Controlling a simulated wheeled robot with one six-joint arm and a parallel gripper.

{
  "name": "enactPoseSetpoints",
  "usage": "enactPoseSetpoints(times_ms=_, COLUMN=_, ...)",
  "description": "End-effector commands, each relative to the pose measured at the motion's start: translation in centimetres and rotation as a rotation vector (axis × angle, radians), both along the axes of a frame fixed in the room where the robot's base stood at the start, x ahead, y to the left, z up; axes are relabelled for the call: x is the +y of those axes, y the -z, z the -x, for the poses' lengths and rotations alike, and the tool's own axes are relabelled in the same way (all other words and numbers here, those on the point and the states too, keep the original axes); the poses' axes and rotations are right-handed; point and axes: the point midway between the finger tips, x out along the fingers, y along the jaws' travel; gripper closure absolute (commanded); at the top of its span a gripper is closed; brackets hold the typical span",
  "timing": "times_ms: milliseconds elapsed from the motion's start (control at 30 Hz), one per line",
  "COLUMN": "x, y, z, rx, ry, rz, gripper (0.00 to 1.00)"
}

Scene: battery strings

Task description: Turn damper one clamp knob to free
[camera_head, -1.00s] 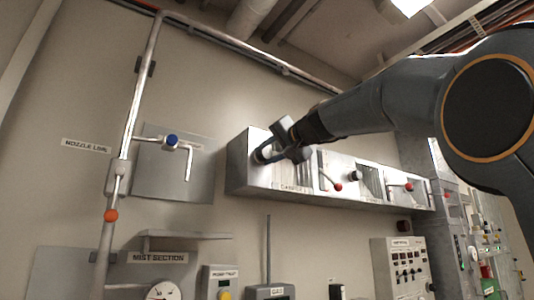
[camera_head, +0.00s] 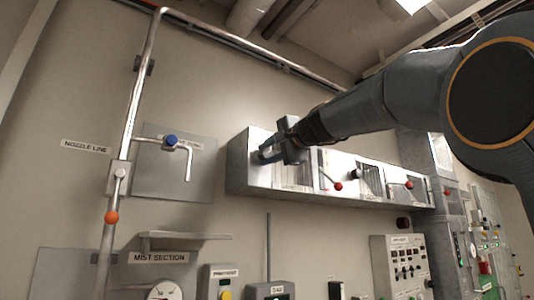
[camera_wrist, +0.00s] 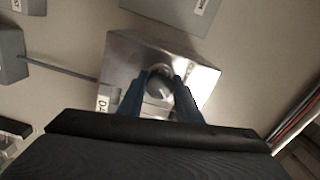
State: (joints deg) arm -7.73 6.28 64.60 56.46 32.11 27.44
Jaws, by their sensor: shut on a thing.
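The damper one clamp knob (camera_wrist: 159,80) is a grey round knob on the end part of the metal damper box, in the middle of the wrist view. My gripper (camera_wrist: 158,92) has its two blue fingers on either side of the knob and is shut on it. In the head view my gripper (camera_head: 268,152) is at the left end of the damper box (camera_head: 237,172), and it hides most of the knob. The knob's pointer or setting cannot be read.
Along the box to the right are two levers with red balls (camera_head: 338,186) (camera_head: 409,185) and another dark knob (camera_head: 354,174). A pipe with a blue-handled tap (camera_head: 171,140) runs up the wall at left. A control panel (camera_head: 400,262) is below right.

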Motion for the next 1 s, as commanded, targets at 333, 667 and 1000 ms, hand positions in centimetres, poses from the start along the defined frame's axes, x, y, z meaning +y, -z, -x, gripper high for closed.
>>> enactPoseSetpoints(times_ms=333, x=0.0, y=0.0, z=0.0, rx=0.003, ry=0.000, rz=-0.004, gripper=0.91)
enactPoseSetpoints(times_ms=667, x=0.0, y=0.0, z=0.0, rx=0.002, ry=0.000, rz=-0.003, gripper=0.51)
enactPoseSetpoints(times_ms=1000, x=-1.3, y=0.2, z=1.8, rx=0.001, ry=0.002, rz=-0.003, gripper=0.51)
